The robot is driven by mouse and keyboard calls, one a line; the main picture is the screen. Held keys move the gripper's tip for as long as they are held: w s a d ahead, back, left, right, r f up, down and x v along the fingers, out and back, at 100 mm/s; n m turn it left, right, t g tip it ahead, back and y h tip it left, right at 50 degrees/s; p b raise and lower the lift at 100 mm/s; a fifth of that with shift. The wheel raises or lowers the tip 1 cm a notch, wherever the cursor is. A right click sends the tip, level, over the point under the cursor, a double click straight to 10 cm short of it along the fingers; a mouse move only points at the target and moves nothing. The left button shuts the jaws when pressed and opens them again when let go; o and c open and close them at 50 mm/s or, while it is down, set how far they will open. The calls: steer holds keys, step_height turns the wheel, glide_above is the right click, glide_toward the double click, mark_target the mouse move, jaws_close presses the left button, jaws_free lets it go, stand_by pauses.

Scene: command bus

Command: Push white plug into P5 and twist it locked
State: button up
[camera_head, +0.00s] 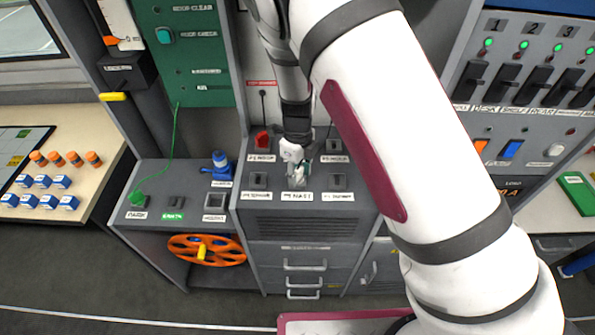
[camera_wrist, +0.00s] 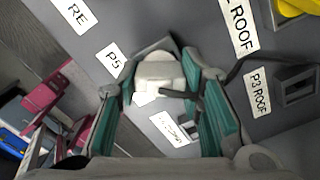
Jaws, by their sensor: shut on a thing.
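The white plug (camera_wrist: 158,72) is between the teal-padded fingers of my gripper (camera_wrist: 160,105) in the wrist view. My gripper is shut on it, right beside the P5 label (camera_wrist: 112,60). A grey socket edge shows just behind the plug. The fingers and plug hide the contact, so I cannot tell how deep the plug sits or whether it is turned. In the head view my gripper (camera_head: 297,175) points down at the middle of the grey socket panel, just above the middle front label (camera_head: 297,196). The plug is barely visible there.
A red plug (camera_head: 262,139) stands at the back left of the panel. An empty-looking socket (camera_wrist: 298,87) is beside the P3 ROOF label (camera_wrist: 257,92). Other sockets flank the gripper at left (camera_head: 257,180) and right (camera_head: 340,180). A blue device (camera_head: 218,163) stands further left.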

steer(key=shift+s+f+m, duration=0.1)
steer(key=shift+m, duration=0.8)
steer(key=shift+d, duration=0.1)
steer(key=shift+m+p, duration=0.35)
steer(key=shift+m, duration=0.65)
steer(key=o, duration=1.4)
steer(key=shift+c, duration=0.2)
